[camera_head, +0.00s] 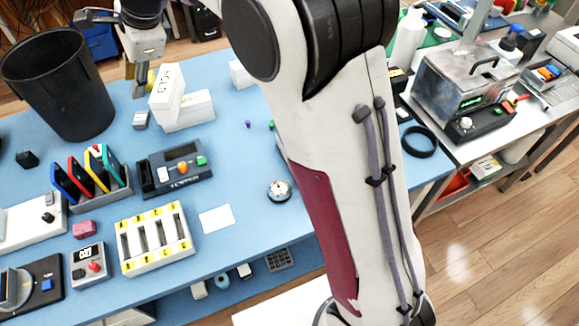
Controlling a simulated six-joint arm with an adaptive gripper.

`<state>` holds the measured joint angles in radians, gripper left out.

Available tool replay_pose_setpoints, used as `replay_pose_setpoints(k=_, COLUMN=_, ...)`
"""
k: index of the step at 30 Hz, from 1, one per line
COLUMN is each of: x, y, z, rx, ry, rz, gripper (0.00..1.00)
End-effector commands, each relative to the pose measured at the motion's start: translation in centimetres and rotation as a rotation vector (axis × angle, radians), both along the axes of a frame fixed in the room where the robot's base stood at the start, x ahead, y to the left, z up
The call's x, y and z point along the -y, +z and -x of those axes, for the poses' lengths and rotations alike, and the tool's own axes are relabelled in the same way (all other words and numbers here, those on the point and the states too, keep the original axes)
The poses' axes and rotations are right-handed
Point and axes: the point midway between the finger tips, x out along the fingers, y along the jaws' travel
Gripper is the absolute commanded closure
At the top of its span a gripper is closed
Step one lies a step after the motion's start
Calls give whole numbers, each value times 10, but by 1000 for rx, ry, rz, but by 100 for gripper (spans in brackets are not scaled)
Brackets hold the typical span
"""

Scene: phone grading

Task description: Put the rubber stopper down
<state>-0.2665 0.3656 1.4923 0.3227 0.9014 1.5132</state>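My gripper (139,88) points down at the upper left, over the back part of the blue table (245,225). Its fingertips are small and partly merged with a yellowish patch beside them, so I cannot tell whether they are open or shut, or hold anything. I cannot make out the rubber stopper for certain. A small grey block (141,120) lies on the table just below the gripper. A small dark lump (27,159) lies at the far left. A pink block (84,229) lies nearer the front.
A black bin (58,85) stands left of the gripper. White boxes (190,110) are close on its right. A tester (174,170), a rack of coloured phones (95,180) and a slotted white tray (155,238) stand in front. My arm hides the table's right part.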

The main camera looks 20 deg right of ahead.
Motion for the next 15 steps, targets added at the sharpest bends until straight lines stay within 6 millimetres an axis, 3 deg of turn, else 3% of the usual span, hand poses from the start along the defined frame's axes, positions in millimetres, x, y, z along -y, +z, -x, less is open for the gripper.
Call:
replay_pose_setpoints(k=6, x=38, y=26, z=37, rx=83, ry=138, rz=90, gripper=74)
replay_pose_setpoints(k=15, x=85, y=48, z=93, rx=181, ry=334, rz=224, gripper=74)
